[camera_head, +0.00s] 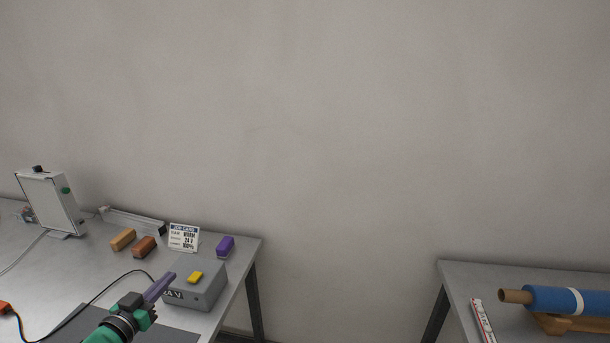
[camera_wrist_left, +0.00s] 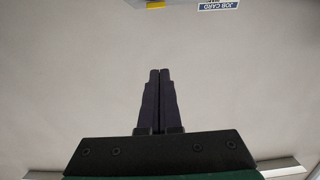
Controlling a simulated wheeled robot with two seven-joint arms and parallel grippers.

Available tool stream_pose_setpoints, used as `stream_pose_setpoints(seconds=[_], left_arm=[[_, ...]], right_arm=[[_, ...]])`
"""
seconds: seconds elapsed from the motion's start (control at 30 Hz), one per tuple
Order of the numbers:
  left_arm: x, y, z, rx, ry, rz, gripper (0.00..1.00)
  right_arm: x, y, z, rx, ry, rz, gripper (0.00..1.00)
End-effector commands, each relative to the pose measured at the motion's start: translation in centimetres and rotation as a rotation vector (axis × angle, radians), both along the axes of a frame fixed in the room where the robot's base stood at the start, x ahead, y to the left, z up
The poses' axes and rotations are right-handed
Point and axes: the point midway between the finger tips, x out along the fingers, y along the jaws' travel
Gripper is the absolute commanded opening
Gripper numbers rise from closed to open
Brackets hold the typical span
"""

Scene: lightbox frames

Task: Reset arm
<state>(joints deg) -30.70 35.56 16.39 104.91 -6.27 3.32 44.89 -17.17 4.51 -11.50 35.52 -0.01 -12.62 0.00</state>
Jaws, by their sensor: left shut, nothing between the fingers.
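My left gripper (camera_head: 160,287) comes in from the lower left in the head view, in front of the grey box (camera_head: 208,288) with a yellow button (camera_head: 195,277). Its dark fingers are together and empty. In the left wrist view the two fingers (camera_wrist_left: 160,72) lie side by side against a plain grey background. A strip of the job card (camera_wrist_left: 218,5) and a yellow patch (camera_wrist_left: 156,5) show upside down at the top edge there. My right gripper is not in view.
The left table (camera_head: 80,265) carries a white panel (camera_head: 50,204), a job card (camera_head: 184,237), an orange block (camera_head: 123,239), a brown block (camera_head: 144,247) and a purple block (camera_head: 225,247). A gap separates it from the right table (camera_head: 455,275), which holds a blue roll (camera_head: 555,299).

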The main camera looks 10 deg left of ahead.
Motion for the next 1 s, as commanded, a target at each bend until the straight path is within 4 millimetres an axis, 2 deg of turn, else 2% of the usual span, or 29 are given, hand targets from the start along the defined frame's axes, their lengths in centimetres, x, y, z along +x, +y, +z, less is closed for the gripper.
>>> stream_pose_setpoints(seconds=[0.07, 0.17, 0.2, 0.3, 0.4, 0.53, 0.8, 0.83, 1.0], left_arm=[[-0.3, -0.8, -1.5, 0.001, 0.053, 0.031, 0.00], [-1.6, -3.3, -5.2, 0.016, 0.219, 0.102, 0.00], [-2.5, -4.7, -6.8, 0.024, 0.307, 0.121, 0.00], [-5.1, -8.2, -9.9, 0.046, 0.516, 0.132, 0.00], [-7.7, -11.3, -11.6, 0.059, 0.681, 0.104, 0.00], [-10.9, -14.7, -12.6, 0.076, 0.854, 0.041, 0.00], [-17.2, -20.7, -12.2, 0.099, 1.129, -0.152, 0.00], [-17.5, -20.9, -12.8, 0.102, 1.149, -0.166, 0.00], [-16.5, -20.9, -18.9, 0.106, 1.173, -0.161, 0.00]], right_arm=[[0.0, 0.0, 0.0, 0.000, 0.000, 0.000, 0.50], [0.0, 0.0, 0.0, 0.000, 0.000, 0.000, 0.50], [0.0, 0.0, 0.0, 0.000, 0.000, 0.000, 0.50], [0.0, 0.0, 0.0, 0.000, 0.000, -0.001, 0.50], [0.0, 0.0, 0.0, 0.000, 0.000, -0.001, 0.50], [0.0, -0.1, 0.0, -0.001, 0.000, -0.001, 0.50], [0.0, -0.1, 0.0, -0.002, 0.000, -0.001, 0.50], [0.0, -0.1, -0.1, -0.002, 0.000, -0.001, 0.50], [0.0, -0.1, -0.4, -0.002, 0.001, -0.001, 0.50]])
